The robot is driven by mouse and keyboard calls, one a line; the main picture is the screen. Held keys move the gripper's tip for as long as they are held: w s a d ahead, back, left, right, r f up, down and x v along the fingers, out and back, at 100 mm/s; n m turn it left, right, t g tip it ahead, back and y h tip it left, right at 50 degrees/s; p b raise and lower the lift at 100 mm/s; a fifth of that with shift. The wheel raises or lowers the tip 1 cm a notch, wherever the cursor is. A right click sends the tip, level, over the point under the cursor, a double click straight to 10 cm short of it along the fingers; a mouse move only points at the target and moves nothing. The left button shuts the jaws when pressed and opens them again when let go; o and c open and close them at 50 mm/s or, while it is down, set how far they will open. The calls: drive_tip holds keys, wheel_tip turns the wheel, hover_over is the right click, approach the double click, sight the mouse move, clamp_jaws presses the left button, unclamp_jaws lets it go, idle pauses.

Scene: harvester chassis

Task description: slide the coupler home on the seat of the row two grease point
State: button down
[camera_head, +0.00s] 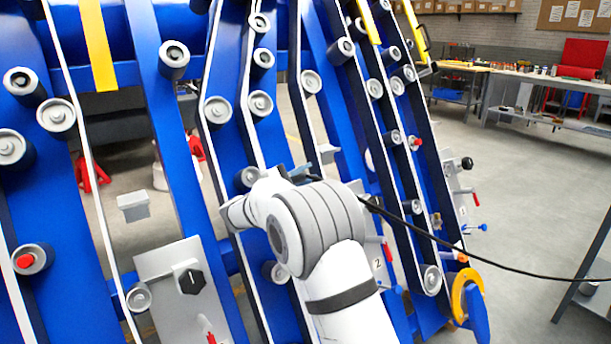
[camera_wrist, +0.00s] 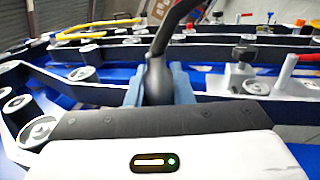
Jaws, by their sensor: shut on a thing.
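My gripper (camera_wrist: 157,88) is shut on the coupler (camera_wrist: 155,80), a dark grey upright piece between two blue-grey fingers in the wrist view. A black hose (camera_wrist: 166,35) rises from its top. The coupler's lower end is hidden behind my gripper's body, so I cannot tell whether it touches a seat. In the head view my white wrist hides most of the gripper and coupler; the hose (camera_head: 440,241) trails right. A grey plate marked 2 (camera_head: 377,264) shows just right of my arm. I cannot pick out the row two grease point's seat; it appears hidden.
Blue row frames (camera_head: 185,150) with belts and grey rollers (camera_head: 217,110) stand close around my arm. A plate with a black knob (camera_head: 192,281) is at lower left. In the wrist view a dark-knobbed fitting (camera_wrist: 243,58) and red handle (camera_wrist: 291,62) stand right. Open floor lies right.

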sight(298, 177)
drive_tip(key=shift+w+a+f, duration=0.35)
drive_tip(key=shift+w+f, duration=0.05)
drive_tip(key=shift+w, duration=0.1)
drive_tip(key=shift+w+a+f, duration=0.3)
drive_tip(key=shift+w, duration=0.15)
drive_tip(key=shift+w+a+f, duration=0.25)
drive_tip(key=shift+w, duration=0.15)
idle(1.9)
drive_tip(key=c, duration=1.2)
unclamp_jaws()
drive_tip(key=p+v, duration=0.1)
drive_tip(key=v, duration=0.6)
drive_tip(key=shift+s+a+f, duration=0.15)
drive_tip(key=shift+s+a, duration=0.1)
drive_tip(key=shift+s, duration=0.05)
